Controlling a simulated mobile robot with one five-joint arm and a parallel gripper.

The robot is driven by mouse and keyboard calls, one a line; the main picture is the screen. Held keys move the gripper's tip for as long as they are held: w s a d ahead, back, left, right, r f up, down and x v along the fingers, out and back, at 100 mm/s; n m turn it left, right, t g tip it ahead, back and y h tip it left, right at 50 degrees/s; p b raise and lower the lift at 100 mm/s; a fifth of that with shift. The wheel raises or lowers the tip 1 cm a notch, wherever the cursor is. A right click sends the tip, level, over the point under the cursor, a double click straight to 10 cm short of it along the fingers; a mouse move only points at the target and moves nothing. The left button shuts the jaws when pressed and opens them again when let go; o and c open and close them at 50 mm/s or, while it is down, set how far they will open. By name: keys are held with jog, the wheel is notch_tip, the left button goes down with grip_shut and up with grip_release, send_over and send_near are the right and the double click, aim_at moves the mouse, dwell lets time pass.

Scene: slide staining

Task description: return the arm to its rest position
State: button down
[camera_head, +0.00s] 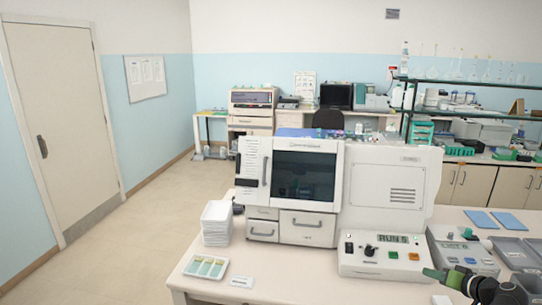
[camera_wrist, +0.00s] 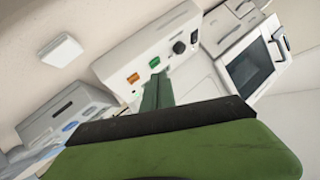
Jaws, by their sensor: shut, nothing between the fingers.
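My gripper (camera_head: 433,273) shows at the lower right in the head view, green with dark arm links behind it. It hovers over the bench beside the front right of the staining machine. In the wrist view my gripper (camera_wrist: 158,88) has its green fingers together, empty, pointing towards the control panel (camera_wrist: 150,55) with its orange and green buttons. The staining machine (camera_head: 390,190) stands on the white bench, its dark window closed. Its display (camera_head: 393,239) reads what looks like RUN 5.
A second small device (camera_head: 465,258) stands just behind my gripper, with grey trays (camera_head: 515,250) to its right and blue mats (camera_head: 495,220) behind. A slide tray (camera_head: 206,266) and stacked white trays (camera_head: 216,222) sit at the left. The floor left of the bench is clear.

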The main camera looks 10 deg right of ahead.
jog(key=w+a+f+n+g+y, duration=0.15)
jog(key=w+a, duration=0.35)
jog(key=a, duration=0.6)
jog(key=w+a+f+n+g+y, duration=0.1)
jog(key=w+a+n+y, duration=0.15)
jog(key=w+a, duration=0.6)
jog(key=w+a+f+n+g+y, duration=0.1)
jog(key=w+a+n+g, duration=0.15)
jog(key=a, duration=1.05)
jog(key=s+a+f+n+g+h, duration=0.1)
jog(key=s+a+f+n+g, duration=0.15)
jog(key=a, duration=0.75)
jog(key=s+a+f+n+g, duration=0.15)
jog(key=a+f, duration=0.25)
jog(key=a, duration=0.6)
jog(key=s+d+f+m+g+h, duration=0.3)
jog(key=s+d+m+h, duration=0.2)
jog(key=s, duration=0.2)
jog(key=shift+s+d+f+g, duration=0.15)
jog(key=shift+d+g, duration=0.1)
jog(key=shift+g, duration=0.05)
dwell(0.8)
